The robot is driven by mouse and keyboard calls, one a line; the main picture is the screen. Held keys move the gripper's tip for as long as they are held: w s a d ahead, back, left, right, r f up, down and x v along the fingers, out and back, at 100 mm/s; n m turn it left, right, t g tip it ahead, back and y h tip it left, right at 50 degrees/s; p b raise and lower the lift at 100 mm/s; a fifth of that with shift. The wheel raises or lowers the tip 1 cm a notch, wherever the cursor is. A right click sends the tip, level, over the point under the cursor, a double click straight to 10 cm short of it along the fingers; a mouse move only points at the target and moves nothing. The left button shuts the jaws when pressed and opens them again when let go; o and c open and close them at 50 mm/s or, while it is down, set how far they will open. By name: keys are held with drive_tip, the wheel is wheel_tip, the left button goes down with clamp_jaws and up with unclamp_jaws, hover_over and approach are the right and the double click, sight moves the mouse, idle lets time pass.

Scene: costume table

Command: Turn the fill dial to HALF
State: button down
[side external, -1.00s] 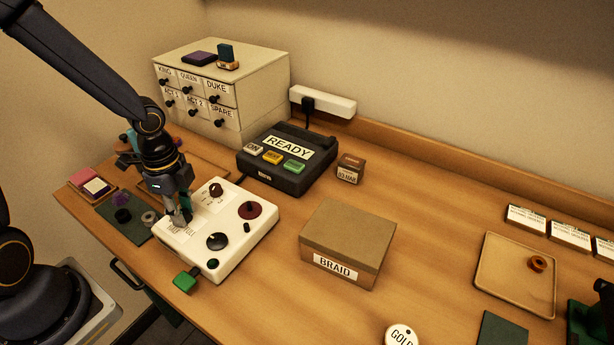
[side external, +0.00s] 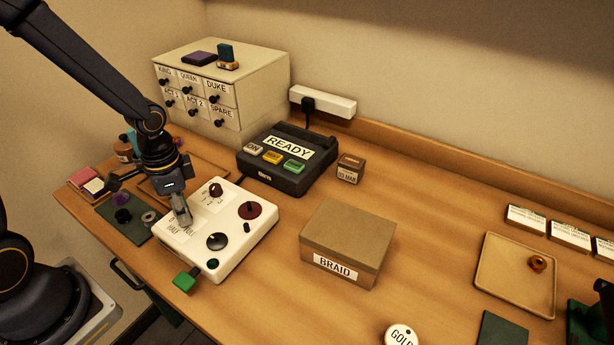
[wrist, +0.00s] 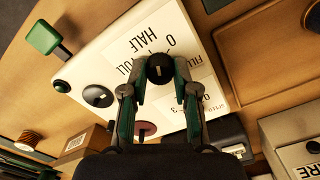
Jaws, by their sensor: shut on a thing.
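The white control box (side external: 240,242) stands at the front left of the table. The fill dial (wrist: 160,66) is a small black knob with a pale mark, between my fingertips in the wrist view. The printed words HALF (wrist: 147,38) and FULL (wrist: 128,68) and a 0 (wrist: 171,41) lie around it. I cannot tell which label the mark points at. My gripper (side external: 184,221) reaches down onto the box and is shut on the dial. In the side view the fingers hide the dial.
The box also carries a black knob (side external: 217,241), a maroon knob (side external: 249,210) and a small dark-red dial (side external: 215,190). A green tab (side external: 186,280) sticks out in front. The READY device (side external: 287,161) stands behind; the BRAID box (side external: 348,243) is to the right.

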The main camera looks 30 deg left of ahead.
drive_tip(key=shift+n, duration=2.2)
drive_tip(key=c, duration=0.9)
unclamp_jaws()
drive_tip(key=shift+o, duration=0.2)
wheel_tip(320, 180, up, 12)
